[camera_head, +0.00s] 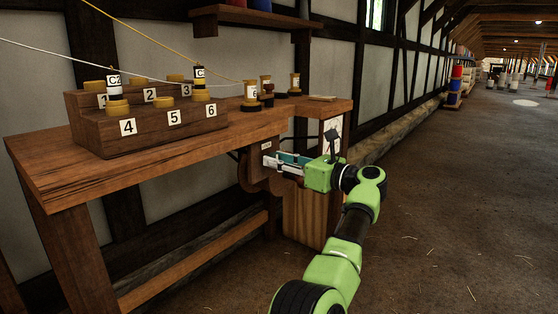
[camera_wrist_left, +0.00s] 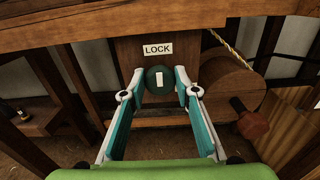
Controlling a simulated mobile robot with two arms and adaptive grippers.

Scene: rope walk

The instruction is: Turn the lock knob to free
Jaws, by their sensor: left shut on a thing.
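The lock knob (camera_wrist_left: 159,77) is a round dark green knob with an upright white mark, slightly tilted. It sits on a wooden panel under a white LOCK label (camera_wrist_left: 158,49) in the left wrist view. My left gripper (camera_head: 270,162) reaches the panel below the bench top in the head view. Its two fingers are closed on the knob from left and right. In the head view the knob is hidden by the fingers. My right gripper is not in view.
A wooden drum (camera_wrist_left: 228,88) with a rope and a reddish-brown crank handle (camera_wrist_left: 252,124) sits right of the knob. The bench (camera_head: 50,170) carries a numbered stepped block (camera_head: 150,130) and several bobbins. Open floor (camera_head: 450,200) lies to the right.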

